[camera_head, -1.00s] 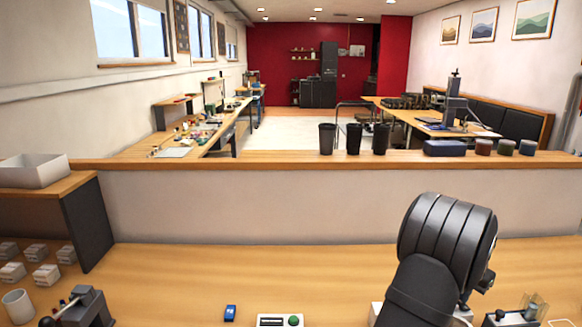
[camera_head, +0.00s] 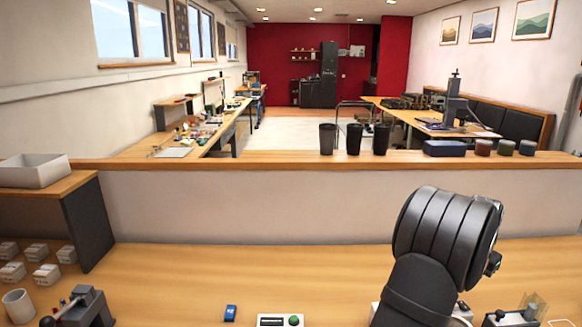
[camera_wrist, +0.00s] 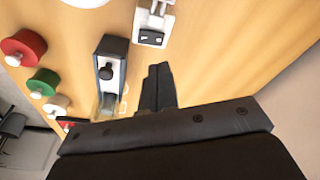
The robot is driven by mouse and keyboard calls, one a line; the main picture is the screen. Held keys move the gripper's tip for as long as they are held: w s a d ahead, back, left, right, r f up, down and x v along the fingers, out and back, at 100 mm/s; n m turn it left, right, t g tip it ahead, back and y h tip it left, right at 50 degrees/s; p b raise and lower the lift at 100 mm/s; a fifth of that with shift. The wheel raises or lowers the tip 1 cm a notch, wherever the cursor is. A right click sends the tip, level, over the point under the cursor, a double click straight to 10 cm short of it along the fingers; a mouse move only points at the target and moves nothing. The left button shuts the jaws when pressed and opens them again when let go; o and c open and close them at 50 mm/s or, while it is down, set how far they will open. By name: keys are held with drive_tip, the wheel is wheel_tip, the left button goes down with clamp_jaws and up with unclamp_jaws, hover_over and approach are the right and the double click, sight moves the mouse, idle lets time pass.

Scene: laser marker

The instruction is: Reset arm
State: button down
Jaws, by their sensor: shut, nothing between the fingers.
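My arm (camera_head: 440,245) rises at the right of the head view, over the wooden bench. Its black covered links hide part of the bench and its gripper end is not clear there. In the wrist view my gripper (camera_wrist: 158,88) shows its dark fingers together, with nothing held. The fingers are above the bench top, to the right of a dark fixture with a black knob (camera_wrist: 106,72).
In the wrist view a red button (camera_wrist: 22,48) and a green button (camera_wrist: 44,82) stand left. The middle bench is clear.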

wheel_tip(320, 180, down, 6)
drive_tip(key=shift+f, duration=0.1)
drive_tip(key=s+r+m, duration=0.2)
drive_tip(key=r+m, duration=0.1)
drive_tip(key=r, duration=0.5)
drive_tip(key=s+r+m+y, duration=0.1)
drive_tip(key=s+r+m, duration=0.1)
drive_tip(key=r, duration=0.6)
drive_tip(key=shift+d+m+t+y, duration=0.15)
drive_tip(key=shift+m+t+y, duration=0.15)
drive_tip(key=shift+m+t, duration=0.15)
drive_tip(key=shift+r, duration=0.1)
drive_tip(key=w+f+n, duration=0.1)
drive_tip(key=f+n, duration=0.1)
drive_tip(key=f, duration=0.3)
drive_tip(key=w+f+n+h, duration=0.1)
drive_tip(key=f+n, duration=0.1)
drive_tip(key=f, duration=0.3)
drive_tip(key=w+f+n+g, duration=0.1)
drive_tip(key=w+f+n, duration=0.1)
drive_tip(key=f, duration=0.3)
drive_tip(key=shift+h, duration=0.3)
drive_tip(key=shift+r, duration=0.35)
